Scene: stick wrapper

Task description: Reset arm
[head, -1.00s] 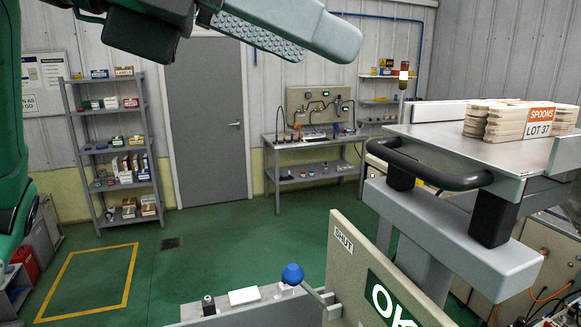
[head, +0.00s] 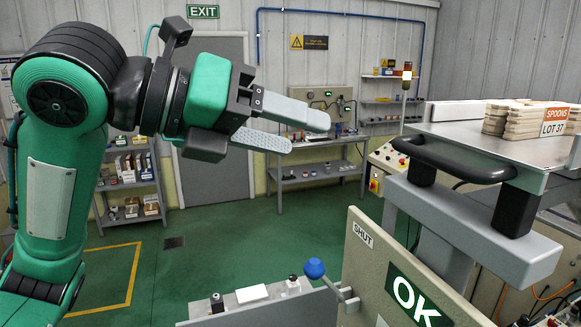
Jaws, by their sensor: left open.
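My left gripper (head: 291,127) is in the head view, upper middle, at the end of the green and black left arm. Its two grey fingers point right and are apart, with nothing between them. It is in the air, above and left of the blue ball-ended lever (head: 314,268), touching nothing visible. My right gripper is not in view.
A panel (head: 375,265) marked SHUT and OK stands at the lower right. Beside the lever is a grey ledge (head: 238,300) with small items. At right is a table (head: 470,143) with a black handle bar (head: 455,168) and wooden sticks labelled SPOONS LOT 37 (head: 509,122). Green floor is clear at centre.

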